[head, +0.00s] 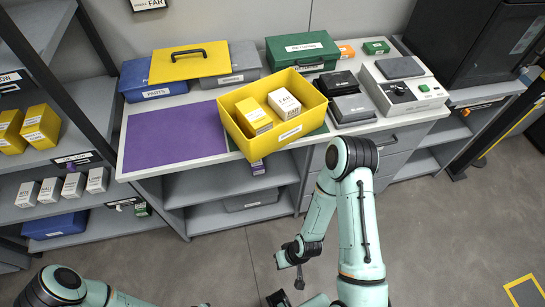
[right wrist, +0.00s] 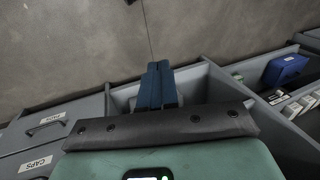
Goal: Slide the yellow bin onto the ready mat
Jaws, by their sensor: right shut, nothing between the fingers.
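The open yellow bin (head: 297,133) stands slightly turned on the bench, holding a yellow box (head: 253,117) and a white box (head: 285,104). Its near corner covers the bench's front edge in the picture. A bare purple mat (head: 172,133) lies just left of the bin. A dark green mat (head: 321,131) shows only as slivers around the bin. No mat label is readable, so I cannot tell which is the ready mat. My right gripper (right wrist: 158,88) is shut and empty, its blue fingers over the floor and shelf fronts. My left gripper is out of view; only its arm shows.
Behind the mats are a blue parts bin (head: 137,80), a yellow lid (head: 188,62), a grey bin (head: 243,60) and a green case (head: 301,50). Dark boxes (head: 352,107) and a white machine (head: 404,88) stand right of the yellow bin. A shelf post rises at the left.

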